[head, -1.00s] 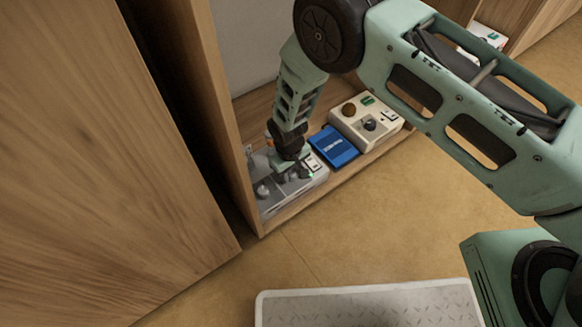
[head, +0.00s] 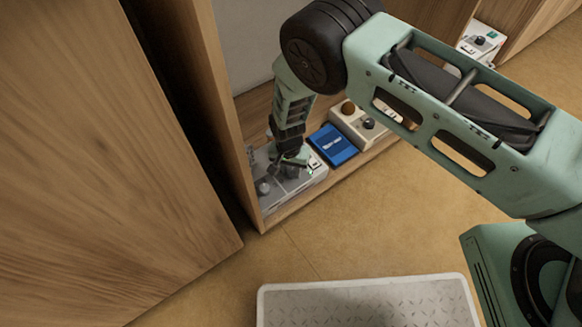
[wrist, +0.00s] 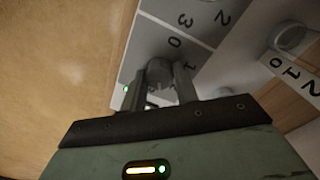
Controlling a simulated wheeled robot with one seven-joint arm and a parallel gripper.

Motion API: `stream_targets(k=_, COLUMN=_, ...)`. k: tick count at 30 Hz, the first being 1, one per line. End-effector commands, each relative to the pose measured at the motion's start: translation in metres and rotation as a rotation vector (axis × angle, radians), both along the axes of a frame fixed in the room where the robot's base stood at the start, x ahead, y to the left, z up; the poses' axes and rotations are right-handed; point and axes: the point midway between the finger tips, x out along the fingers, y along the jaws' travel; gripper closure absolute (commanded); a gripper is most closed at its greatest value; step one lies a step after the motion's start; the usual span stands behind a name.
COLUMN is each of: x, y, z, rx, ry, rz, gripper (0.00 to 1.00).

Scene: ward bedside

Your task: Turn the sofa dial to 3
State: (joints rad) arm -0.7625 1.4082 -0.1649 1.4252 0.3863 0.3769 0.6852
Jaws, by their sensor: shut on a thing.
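A grey control box (head: 312,181) with dials sits at the left end of a low wooden shelf. My gripper (head: 291,171) reaches down onto it. In the wrist view my gripper (wrist: 163,88) is shut on a grey dial knob (wrist: 160,70), with one finger on either side. Numbers 0, 1, 2 and 3 are printed on the grey panel (wrist: 168,38) beside this knob. A second, pale knob (wrist: 290,38) with 0, 1 and 2 stands apart on a white panel. I cannot read which dial is named sofa, and the held knob's pointer is hidden.
A blue box (head: 332,145) lies right of the control box. A cream box (head: 352,126) with a brown knob is beyond it. Wooden cabinet sides (head: 240,130) close in on the left.

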Motion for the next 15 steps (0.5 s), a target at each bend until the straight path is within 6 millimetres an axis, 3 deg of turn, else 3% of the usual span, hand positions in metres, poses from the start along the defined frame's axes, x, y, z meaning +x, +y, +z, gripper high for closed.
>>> stream_targets(k=15, x=0.0, y=-0.0006, z=0.0001, rx=-0.002, ry=0.002, rz=-0.38, gripper=0.93)
